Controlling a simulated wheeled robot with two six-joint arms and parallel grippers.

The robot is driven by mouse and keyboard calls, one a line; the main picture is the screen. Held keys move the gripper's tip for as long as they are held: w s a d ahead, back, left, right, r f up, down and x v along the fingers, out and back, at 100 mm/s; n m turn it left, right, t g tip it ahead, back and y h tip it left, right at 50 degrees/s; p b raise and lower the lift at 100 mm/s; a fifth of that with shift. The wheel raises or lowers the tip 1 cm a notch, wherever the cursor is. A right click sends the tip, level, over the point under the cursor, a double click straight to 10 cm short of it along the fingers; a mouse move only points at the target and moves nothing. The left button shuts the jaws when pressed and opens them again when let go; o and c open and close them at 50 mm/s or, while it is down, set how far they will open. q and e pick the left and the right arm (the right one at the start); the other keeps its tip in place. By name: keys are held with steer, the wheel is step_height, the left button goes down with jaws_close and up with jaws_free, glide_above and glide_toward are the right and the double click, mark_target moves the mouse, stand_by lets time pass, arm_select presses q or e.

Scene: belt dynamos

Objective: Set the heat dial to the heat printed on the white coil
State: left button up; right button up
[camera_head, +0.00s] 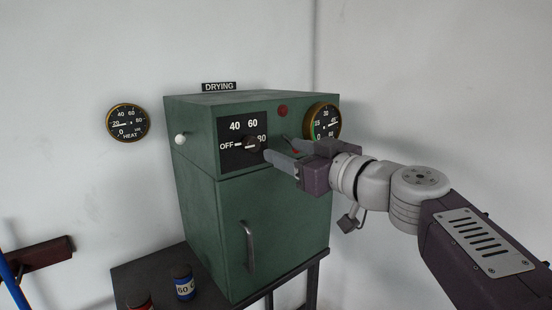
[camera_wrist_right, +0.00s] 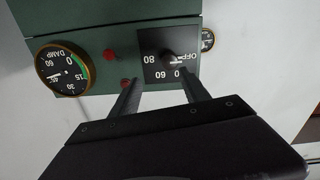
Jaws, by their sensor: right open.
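The heat dial is a dark knob (camera_head: 251,143) on a black plate marked OFF, 40, 60 and 80, on the green drying cabinet (camera_head: 202,150). Its white mark points left to OFF. It also shows upside down in the right wrist view (camera_wrist_right: 170,60). My right gripper (camera_head: 277,148) is open and empty, just right of the knob and in front of the panel. In the right wrist view its two fingertips (camera_wrist_right: 159,82) stand apart, short of the plate. No white coil shows. A blue coil (camera_head: 184,284) with a 60 label stands on the dark table. My left gripper is out of view.
A red coil (camera_head: 138,301) stands by the blue one. A heat gauge (camera_head: 128,122) hangs on the wall, its needle near 20. A damp gauge (camera_head: 323,121) and red buttons (camera_head: 282,111) sit right of the dial. A door handle (camera_head: 249,246) protrudes below.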

mark_target(254, 145)
steer(key=p+x, duration=0.1)
steer(key=x, duration=0.1)
steer(key=a+p+x, duration=0.1)
steer(key=x, duration=0.1)
steer(key=s+p+x, duration=0.1)
steer(key=x, duration=0.1)
steer(key=shift+w+a, duration=0.3)
steer(key=shift+a, duration=0.05)
steer(key=shift+w+a+f+p, duration=0.15)
steer(key=shift+w+a+p, duration=0.25)
steer(key=shift+w+a, duration=0.8)
steer(key=shift+d, duration=0.2)
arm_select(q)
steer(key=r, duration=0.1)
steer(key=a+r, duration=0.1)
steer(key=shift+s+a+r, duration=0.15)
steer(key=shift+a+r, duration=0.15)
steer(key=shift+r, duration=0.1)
arm_select(e)
steer(key=shift+s, duration=0.1)
jaws_close()
